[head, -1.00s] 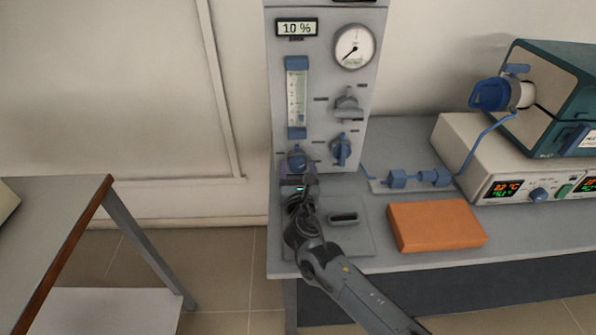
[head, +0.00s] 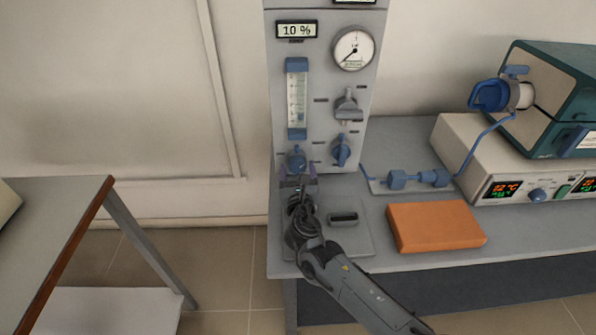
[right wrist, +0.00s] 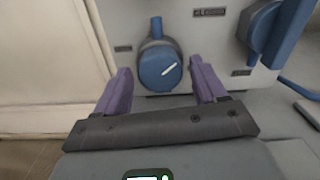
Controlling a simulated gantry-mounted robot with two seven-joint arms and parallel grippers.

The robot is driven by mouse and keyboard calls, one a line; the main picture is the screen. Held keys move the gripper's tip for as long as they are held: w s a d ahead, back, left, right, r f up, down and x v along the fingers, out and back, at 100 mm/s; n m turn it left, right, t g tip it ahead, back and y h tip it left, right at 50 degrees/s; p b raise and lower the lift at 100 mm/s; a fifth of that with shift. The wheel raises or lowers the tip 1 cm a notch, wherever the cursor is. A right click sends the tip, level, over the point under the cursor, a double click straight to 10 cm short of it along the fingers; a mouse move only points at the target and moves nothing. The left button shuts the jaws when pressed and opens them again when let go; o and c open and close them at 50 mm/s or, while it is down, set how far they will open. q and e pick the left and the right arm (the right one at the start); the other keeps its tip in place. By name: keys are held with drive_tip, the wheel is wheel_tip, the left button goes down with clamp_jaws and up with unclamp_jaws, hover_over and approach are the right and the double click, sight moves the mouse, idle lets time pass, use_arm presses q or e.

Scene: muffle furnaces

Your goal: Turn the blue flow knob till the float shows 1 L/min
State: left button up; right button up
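The blue flow knob (head: 297,160) is low on the left of the grey gas panel (head: 350,18). In the right wrist view the knob (right wrist: 155,70) shows a white mark slanting up to the right. The flow tube (head: 297,98), with blue end blocks, stands above it; its float is too small to read. My right gripper (head: 298,174) is open just in front of the knob. Its purple fingers lie to the left and right of the knob in the right wrist view (right wrist: 160,73), with gaps on both sides. My left gripper is not in view.
A round gauge (head: 354,48) and a 10 % display (head: 297,30) are higher up. An orange block (head: 436,227) lies on the bench (head: 400,140), with a furnace (head: 560,85) at the right.

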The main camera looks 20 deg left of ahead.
drive_tip(key=shift+s+d, duration=0.1)
idle(0.3)
drive_tip(key=shift+s+d+r+p, duration=0.15)
drive_tip(key=shift+s+d+p, duration=0.05)
drive_tip(key=shift+s+p, duration=0.4)
drive_tip(key=p+v, duration=0.3)
drive_tip(key=v, duration=0.6)
drive_tip(key=shift+s+p, duration=0.15)
drive_tip(key=shift+p, duration=0.15)
idle(1.0)
